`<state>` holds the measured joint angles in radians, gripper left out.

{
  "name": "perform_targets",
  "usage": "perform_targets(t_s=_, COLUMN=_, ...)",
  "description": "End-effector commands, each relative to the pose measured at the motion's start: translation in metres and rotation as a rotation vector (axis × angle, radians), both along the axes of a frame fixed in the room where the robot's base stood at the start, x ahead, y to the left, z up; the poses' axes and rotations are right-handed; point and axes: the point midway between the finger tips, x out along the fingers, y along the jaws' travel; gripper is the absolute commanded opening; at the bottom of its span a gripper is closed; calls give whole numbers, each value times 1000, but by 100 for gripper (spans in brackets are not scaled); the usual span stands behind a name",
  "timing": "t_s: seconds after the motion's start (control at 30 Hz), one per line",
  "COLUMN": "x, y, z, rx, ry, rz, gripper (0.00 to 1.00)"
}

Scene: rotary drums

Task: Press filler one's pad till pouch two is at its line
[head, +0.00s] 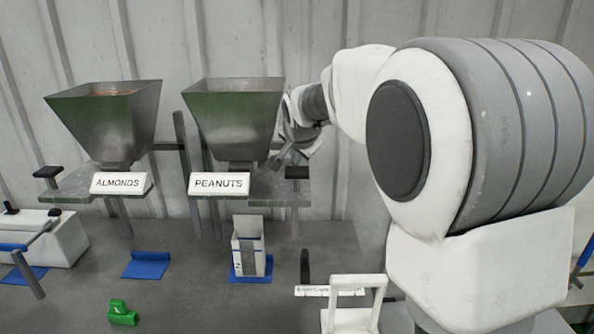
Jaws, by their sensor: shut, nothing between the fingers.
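Two metal hopper fillers stand side by side, one labelled ALMONDS (120,183) and one labelled PEANUTS (219,184); no filler number is readable. A black pad (297,172) sticks up at the right end of the peanuts filler's shelf, and another black pad (47,172) at the left end of the almonds filler's. An open white pouch (248,246) with a grey strip stands upright below the peanuts filler. A small mark on it is hard to read; its contents and fill line are not clear. My gripper (277,160) is shut and empty, just left of the peanuts pad, apparently apart from it.
The pouch stands on a blue mat (262,277); another blue mat (147,265) below the almonds filler is empty. A green object (122,313), a black post (305,266) and a white frame (356,283) stand nearer. A white machine (60,240) is at left.

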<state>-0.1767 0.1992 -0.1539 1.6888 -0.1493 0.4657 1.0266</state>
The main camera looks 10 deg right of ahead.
Motion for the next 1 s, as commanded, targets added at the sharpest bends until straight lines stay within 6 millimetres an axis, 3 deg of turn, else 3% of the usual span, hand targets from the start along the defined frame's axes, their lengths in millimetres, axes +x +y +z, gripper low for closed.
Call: perform_targets(t_s=1.0, x=0, y=0, z=-8, rx=0, ry=0, rz=0, gripper=0)
